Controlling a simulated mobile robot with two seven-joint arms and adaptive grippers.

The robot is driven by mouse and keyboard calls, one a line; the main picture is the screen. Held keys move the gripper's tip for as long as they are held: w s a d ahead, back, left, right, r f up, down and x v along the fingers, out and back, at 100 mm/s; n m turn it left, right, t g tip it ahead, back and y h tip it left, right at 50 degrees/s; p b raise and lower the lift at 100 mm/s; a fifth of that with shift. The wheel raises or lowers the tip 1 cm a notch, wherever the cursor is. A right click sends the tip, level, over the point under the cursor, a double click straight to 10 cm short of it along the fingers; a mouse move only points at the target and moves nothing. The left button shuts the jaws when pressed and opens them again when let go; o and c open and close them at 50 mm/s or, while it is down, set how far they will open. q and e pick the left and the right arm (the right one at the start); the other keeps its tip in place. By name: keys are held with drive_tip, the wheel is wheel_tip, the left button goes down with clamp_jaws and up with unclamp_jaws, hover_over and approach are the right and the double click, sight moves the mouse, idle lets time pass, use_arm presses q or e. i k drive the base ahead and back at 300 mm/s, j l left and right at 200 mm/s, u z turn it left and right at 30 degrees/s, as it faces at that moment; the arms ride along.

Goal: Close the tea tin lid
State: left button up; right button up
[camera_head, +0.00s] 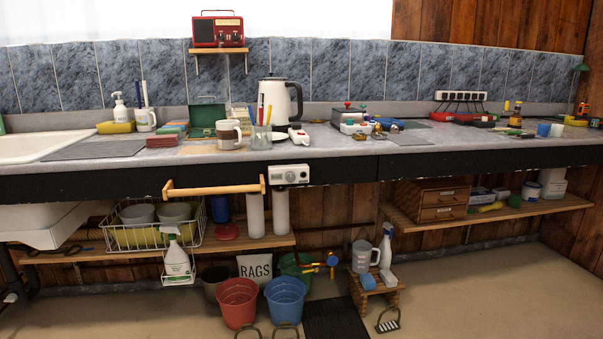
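A small green tin (203,120), which looks like the tea tin, stands on the counter left of the centre, toward the back. A thin lid seems to stand raised at its rear edge, so the tin appears open; it is small and the hinge is not clear. A mug (229,134) stands close in front of it and hides part of its lower right side. Neither of my grippers is in this view.
The counter (340,155) is crowded. Near the tin are a white kettle (281,103), a cup of pens (261,137) and stacked coloured boxes (167,140). A wooden rail (214,188) projects at the front edge.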

sight(201, 116)
drive_tip(key=i+j+u, duration=0.45)
drive_tip(key=j, duration=0.25)
drive_tip(key=l+u, duration=0.2)
drive_tip(key=l, duration=0.55)
drive_tip(key=k+l+u, duration=0.1)
drive_tip(key=l+u, duration=0.15)
drive_tip(key=l, duration=0.45)
drive_tip(key=i+j+z, duration=0.15)
drive_tip(key=i+j, duration=0.15)
drive_tip(key=i+j+z, duration=0.15)
drive_tip(key=i+j, duration=0.15)
drive_tip(key=j, duration=0.2)
drive_tip(key=i+j+z, duration=0.1)
drive_tip(key=i+j, duration=0.2)
drive_tip(key=j, duration=0.15)
drive_tip(key=k+l+u, duration=0.15)
drive_tip(key=l, duration=0.3)
drive_tip(key=k+l+u, duration=0.2)
drive_tip(key=k+l, duration=0.15)
drive_tip(key=l, duration=0.1)
